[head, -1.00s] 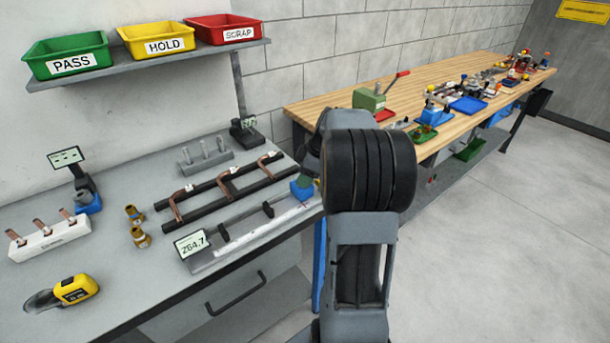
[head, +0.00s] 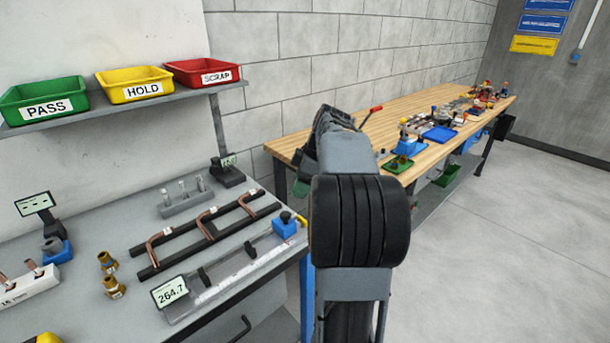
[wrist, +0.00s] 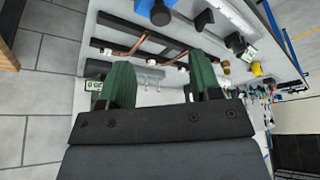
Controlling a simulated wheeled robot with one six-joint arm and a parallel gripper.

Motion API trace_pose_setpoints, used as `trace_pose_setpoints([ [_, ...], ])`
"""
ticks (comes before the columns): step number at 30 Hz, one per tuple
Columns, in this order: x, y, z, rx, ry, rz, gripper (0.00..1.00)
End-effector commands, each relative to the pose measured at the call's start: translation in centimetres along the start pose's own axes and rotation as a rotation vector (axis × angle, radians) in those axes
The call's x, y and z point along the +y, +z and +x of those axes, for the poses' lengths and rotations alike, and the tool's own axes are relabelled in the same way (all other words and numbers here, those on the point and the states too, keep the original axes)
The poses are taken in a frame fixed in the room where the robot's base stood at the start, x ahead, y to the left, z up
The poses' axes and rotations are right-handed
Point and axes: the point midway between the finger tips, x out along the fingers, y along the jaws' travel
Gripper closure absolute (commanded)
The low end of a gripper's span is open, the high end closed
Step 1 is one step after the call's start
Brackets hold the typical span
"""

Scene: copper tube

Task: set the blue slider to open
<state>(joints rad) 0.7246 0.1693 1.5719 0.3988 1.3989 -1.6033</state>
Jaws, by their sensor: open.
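The blue slider (head: 285,228) sits at the right end of the grey measuring rail (head: 232,284), with a dark knob on top and a yellow piece at its right. The rail's display (head: 170,291) reads 264.7. In the wrist view the blue slider (wrist: 154,10) is at the top edge, partly cut off. My gripper (wrist: 160,72) shows two green fingers spread apart with nothing between them. It is clear of the slider. In the head view my arm hides most of the gripper; only a bit of green shows beside it.
Two black bars with copper tubes (head: 207,226) lie behind the rail. Brass fittings (head: 107,262) stand to the left. A small gauge with a display (head: 227,171) is at the back. PASS, HOLD and SCRAP trays (head: 203,73) sit on a shelf. A wooden bench (head: 285,146) stands beyond.

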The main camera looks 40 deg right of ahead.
Motion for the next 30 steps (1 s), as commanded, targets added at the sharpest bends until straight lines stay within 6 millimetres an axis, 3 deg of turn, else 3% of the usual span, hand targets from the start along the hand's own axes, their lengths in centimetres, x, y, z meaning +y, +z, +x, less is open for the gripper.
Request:
trace_pose_setpoints([
  [3,0.1,0.0,-1.5,0.000,0.002,0.000,0.42],
  [9,0.0,0.0,-2.7,0.000,0.001,0.000,0.42],
  [30,0.0,0.0,-2.8,0.000,0.000,0.027,0.42],
])
